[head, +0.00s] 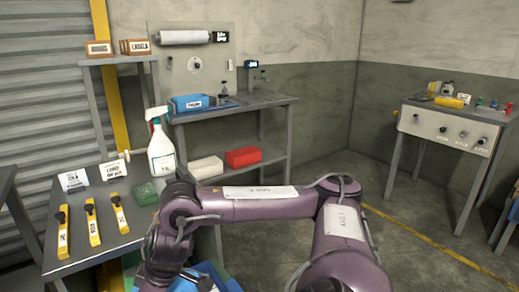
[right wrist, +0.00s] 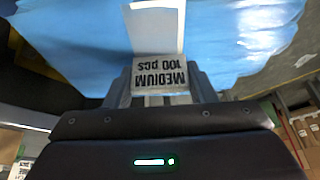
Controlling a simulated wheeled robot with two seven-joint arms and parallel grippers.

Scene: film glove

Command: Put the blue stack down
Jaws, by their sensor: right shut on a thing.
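The blue stack (right wrist: 230,45) fills the upper part of the right wrist view, a glossy blue sheet-like surface with a white band. A white label reading "MEDIUM 100 pcs" (right wrist: 160,73) sits between the fingers of my right gripper (right wrist: 160,85), which is shut on the stack. In the head view, blue material (head: 212,272) shows at the bottom edge below my right wrist, mostly hidden and cut off. How it is supported underneath cannot be seen. My left gripper is in neither view.
A grey table (head: 95,250) at left holds yellow-handled tools, a green block (head: 146,194) and a spray bottle (head: 160,148). Open floor lies to the right.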

